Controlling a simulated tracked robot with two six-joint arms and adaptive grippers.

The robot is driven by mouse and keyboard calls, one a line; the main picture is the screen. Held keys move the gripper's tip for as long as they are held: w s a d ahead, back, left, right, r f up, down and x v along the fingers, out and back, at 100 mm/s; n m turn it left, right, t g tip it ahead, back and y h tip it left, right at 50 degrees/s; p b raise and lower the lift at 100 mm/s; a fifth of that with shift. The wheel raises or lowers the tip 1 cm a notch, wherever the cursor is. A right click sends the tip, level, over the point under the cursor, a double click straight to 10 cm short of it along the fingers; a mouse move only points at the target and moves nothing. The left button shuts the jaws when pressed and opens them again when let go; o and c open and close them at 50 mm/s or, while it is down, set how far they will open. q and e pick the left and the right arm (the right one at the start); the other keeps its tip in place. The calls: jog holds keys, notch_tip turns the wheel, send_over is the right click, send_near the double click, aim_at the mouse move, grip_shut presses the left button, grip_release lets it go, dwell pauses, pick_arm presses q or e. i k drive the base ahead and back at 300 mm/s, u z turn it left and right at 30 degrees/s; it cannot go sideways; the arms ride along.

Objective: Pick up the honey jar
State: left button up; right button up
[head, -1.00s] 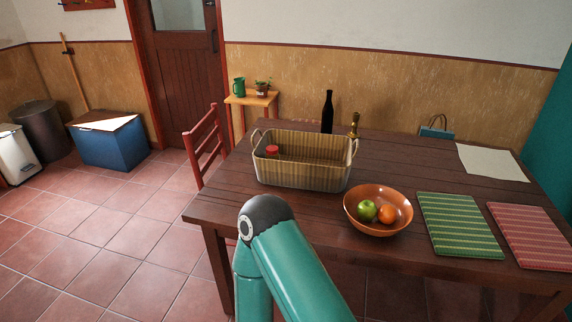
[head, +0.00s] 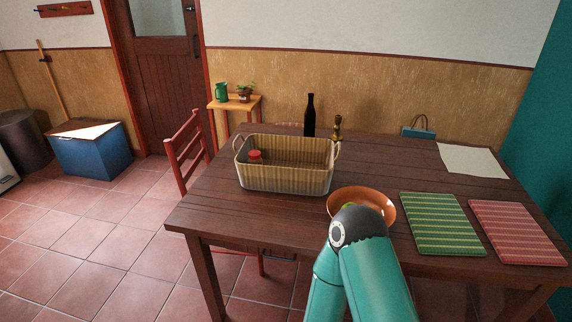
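A jar with a red lid (head: 255,156), which may be the honey jar, stands inside the woven basket (head: 285,180) near its left end. Only the lid and a little of the jar's body show; the basket's front wall hides the lower part. The basket stands on the wooden table. One of my teal arms rises from the bottom edge in front of the table, its dark rounded joint covering part of the fruit bowl. Neither gripper shows in the head view.
An orange bowl (head: 340,195) with fruit, mostly hidden, stands right of the basket. A green mat (head: 442,223) and a pink mat (head: 515,232) lie further right. A dark bottle (head: 310,115) and a brass candlestick (head: 337,128) stand behind the basket. A red chair (head: 187,150) stands at the table's left.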

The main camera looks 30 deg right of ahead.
aim_at(255, 156)
jog(key=z, duration=0.1)
jog(key=i, duration=0.9)
jog(key=z, duration=0.05)
